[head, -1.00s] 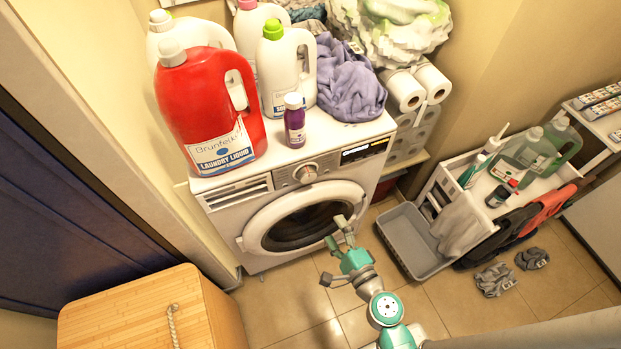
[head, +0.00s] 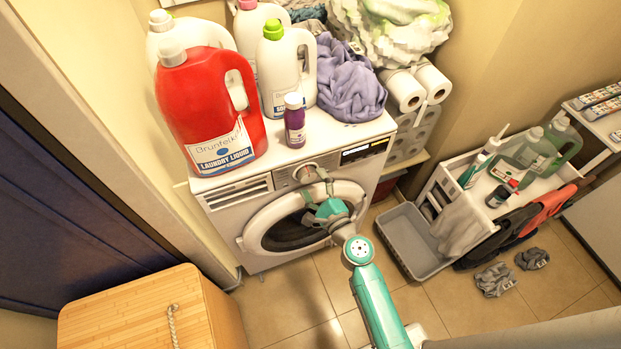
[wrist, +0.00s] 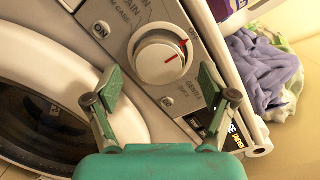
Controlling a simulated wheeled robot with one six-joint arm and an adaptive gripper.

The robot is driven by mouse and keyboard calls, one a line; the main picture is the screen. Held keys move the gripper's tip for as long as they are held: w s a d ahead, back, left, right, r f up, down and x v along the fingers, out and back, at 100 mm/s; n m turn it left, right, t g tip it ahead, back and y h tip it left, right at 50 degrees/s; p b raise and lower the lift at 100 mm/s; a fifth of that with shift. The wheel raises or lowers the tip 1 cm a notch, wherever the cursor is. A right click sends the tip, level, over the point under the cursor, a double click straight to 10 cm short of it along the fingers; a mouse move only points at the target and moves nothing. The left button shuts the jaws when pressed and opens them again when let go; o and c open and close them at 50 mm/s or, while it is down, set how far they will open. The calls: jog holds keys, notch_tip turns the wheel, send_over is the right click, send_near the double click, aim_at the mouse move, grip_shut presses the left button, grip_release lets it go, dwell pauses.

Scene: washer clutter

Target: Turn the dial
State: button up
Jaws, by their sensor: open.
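The dial (wrist: 160,58) is a round white knob with a red mark, set in the washer's control panel among printed labels. In the head view the dial (head: 306,172) is on the washer's front, partly hidden by my gripper. My gripper (wrist: 158,84) is open, with its green-padded fingers on either side of the dial's lower part in the wrist view. I cannot tell whether the pads touch it; gaps show in the picture. In the head view my gripper (head: 316,184) is in front of the panel, above the round door. The washer (head: 224,220) is white.
A red detergent jug (head: 205,110), a purple bottle (head: 294,122) and a purple cloth (head: 348,85) are on the washer's top. A grey bin (head: 408,240) is on the floor to the right. A wooden box (head: 130,312) stands at the lower left.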

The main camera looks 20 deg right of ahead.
jog(key=shift+w+a, duration=0.1)
jog(key=shift+w, duration=0.95)
jog(key=c, duration=1.2)
jog(key=shift+n, duration=0.3)
jog(key=n, duration=0.6)
jog(key=shift+r+g, duration=0.1)
jog(key=shift+g, duration=0.2)
jog(key=n, duration=0.3)
jog(key=shift+h, duration=0.3)
jog(key=shift+a+n+g+h, duration=0.1)
jog(key=shift+n+g+h, duration=0.2)
jog(key=shift+n, duration=1.6)
